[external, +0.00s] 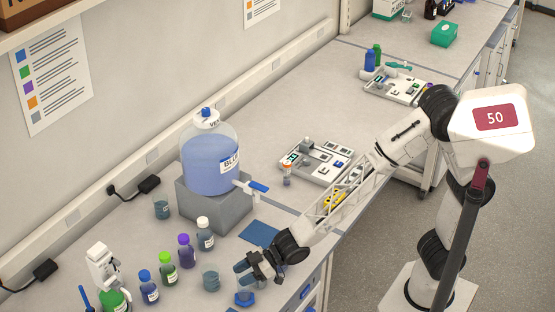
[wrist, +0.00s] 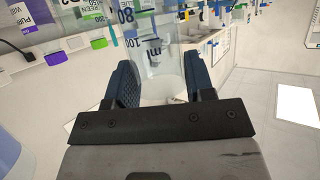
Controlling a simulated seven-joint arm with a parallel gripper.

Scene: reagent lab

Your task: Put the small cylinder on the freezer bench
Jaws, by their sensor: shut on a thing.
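The small cylinder is clear, with graduation marks and a "ml" label, and stands between the two dark fingers in the wrist view (wrist: 158,62). My gripper (wrist: 162,85) is shut on it; in the external view my gripper (external: 256,266) is low over the front of the near bench. A blue base (external: 244,299) shows just below the gripper and seems to belong to the cylinder. I cannot tell whether that base touches the bench. No label shows which part of the long bench (external: 300,110) is the freezer bench.
A blue-filled carboy (external: 210,160) stands on a grey block (external: 215,207). Several capped bottles (external: 167,272) and a beaker (external: 210,278) are left of my gripper. A blue mat (external: 260,232) lies behind it. Trays (external: 315,162) stand farther along; bare bench lies between them.

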